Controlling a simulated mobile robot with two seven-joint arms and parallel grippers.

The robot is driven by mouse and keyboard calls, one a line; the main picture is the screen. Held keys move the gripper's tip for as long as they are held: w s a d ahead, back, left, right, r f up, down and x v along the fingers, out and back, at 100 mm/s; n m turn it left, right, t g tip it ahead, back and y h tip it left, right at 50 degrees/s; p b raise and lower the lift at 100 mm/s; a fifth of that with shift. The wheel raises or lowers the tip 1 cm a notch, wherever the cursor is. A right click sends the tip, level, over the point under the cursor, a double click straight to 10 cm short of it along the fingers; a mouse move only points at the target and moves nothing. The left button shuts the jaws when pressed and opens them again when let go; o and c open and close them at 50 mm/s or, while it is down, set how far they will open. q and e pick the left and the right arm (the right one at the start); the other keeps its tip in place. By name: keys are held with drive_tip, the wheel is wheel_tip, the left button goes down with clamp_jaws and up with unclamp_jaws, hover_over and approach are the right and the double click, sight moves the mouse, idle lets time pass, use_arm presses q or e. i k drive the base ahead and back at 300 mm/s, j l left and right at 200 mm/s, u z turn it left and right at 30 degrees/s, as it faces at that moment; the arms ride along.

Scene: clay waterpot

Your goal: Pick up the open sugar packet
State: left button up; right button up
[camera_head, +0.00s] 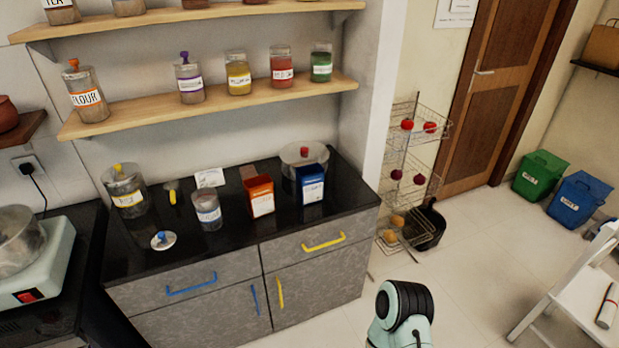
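Two packets stand upright on the black counter (240,228) near its right end. One is orange-red with a white label (260,198); a brownish flap or board shows behind its top. The other is blue with a small pale label (311,185), just right of it. Their print is too small to read, so I cannot tell which is the sugar. Neither gripper shows; a part of my own arm is at the bottom, right of the counter, apart from the packets.
A lidded pot (303,153) stands close behind the blue packet. Left of the packets are an uncovered jar (206,212), its lid (163,240) and a yellow-labelled jar (124,190). A shelf of jars (220,103) overhangs the counter. A wire rack (405,182) stands right.

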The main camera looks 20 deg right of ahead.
sight(311, 178)
drive_tip(key=l+u, duration=0.2)
drive_tip(key=u, duration=0.3)
drive_tip(key=l+u, duration=0.2)
drive_tip(key=u, duration=0.25)
drive_tip(key=l+u, duration=0.3)
drive_tip(key=l, duration=0.2)
drive_tip(key=k+l+u, duration=0.25)
drive_tip(key=l, duration=0.25)
drive_tip(key=i, duration=0.1)
